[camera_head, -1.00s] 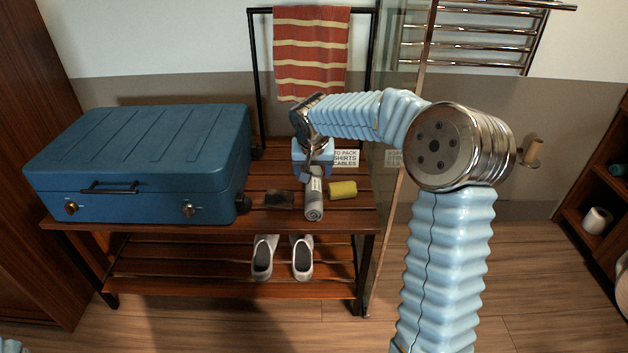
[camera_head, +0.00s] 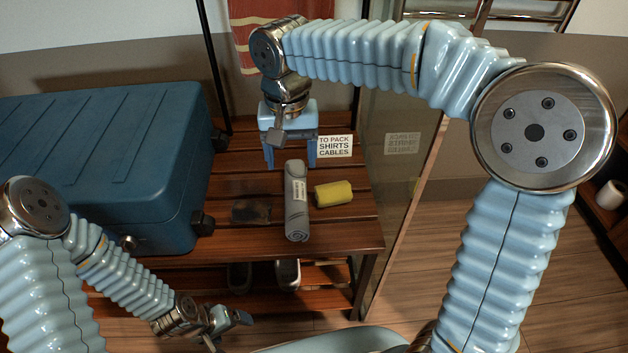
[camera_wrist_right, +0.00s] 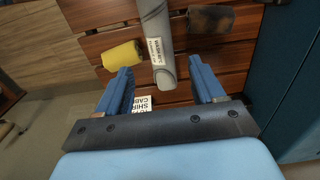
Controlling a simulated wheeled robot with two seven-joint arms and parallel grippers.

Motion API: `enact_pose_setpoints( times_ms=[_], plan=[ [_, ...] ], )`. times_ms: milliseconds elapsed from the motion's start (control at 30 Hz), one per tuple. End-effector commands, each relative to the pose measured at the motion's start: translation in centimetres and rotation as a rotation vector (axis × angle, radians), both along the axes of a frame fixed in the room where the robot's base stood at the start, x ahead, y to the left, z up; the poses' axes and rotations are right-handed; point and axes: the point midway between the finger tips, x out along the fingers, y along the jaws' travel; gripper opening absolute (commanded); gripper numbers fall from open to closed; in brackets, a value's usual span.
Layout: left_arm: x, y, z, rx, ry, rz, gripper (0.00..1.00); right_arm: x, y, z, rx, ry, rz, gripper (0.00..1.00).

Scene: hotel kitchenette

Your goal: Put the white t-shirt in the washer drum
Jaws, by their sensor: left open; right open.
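A rolled grey bundle (camera_head: 297,215) with a white label lies on the slatted bench; it also shows in the right wrist view (camera_wrist_right: 153,25). I cannot tell whether it is the t-shirt; no plainly white t-shirt and no washer drum show. My right gripper (camera_head: 290,157) is open and empty, pointing down at the bundle's far end. In the right wrist view the bundle's end shows between the two spread blue fingers (camera_wrist_right: 160,72); contact is unclear. My left gripper (camera_head: 228,322) is open, low in front of the bench, away from the bundle.
A yellow roll (camera_head: 333,194) lies right of the bundle and a dark flat item (camera_head: 251,210) left. A blue suitcase (camera_head: 100,150) fills the bench's left. A sign (camera_head: 335,146) reads "TO PACK SHIRTS CABLES". Shoes (camera_head: 288,273) sit below. A glass panel (camera_head: 390,190) stands right.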

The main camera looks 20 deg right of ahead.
Motion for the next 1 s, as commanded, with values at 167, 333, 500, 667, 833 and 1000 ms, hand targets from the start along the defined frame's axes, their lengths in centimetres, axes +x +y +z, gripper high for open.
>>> enact_pose_setpoints(
  times_ms=[167, 333, 500, 667, 833, 1000],
  plan=[
    [0.0, 0.2, -0.6, 0.002, 0.0, 0.003, 0.91, -0.3, 0.3, -2.5, -0.001, 0.009, 0.005, 0.68],
    [0.1, 0.4, -1.2, 0.005, -0.001, 0.006, 0.91, -0.3, 0.2, -6.1, 0.0, 0.009, 0.004, 0.68],
    [0.1, 0.5, -1.5, 0.006, -0.003, 0.008, 0.91, -0.3, 0.2, -8.3, -0.001, 0.007, 0.004, 0.68],
    [0.2, 0.5, -1.7, 0.007, -0.003, 0.009, 0.91, -0.3, 0.2, -9.7, -0.001, 0.006, 0.004, 0.68],
    [0.2, 0.7, -2.2, 0.01, -0.004, 0.012, 0.91, -0.4, 0.1, -12.6, -0.001, 0.007, 0.005, 0.68],
    [0.3, 0.7, -2.2, 0.011, -0.004, 0.013, 0.91, -0.4, 0.1, -13.8, 0.001, 0.005, 0.003, 0.68]
  ],
)
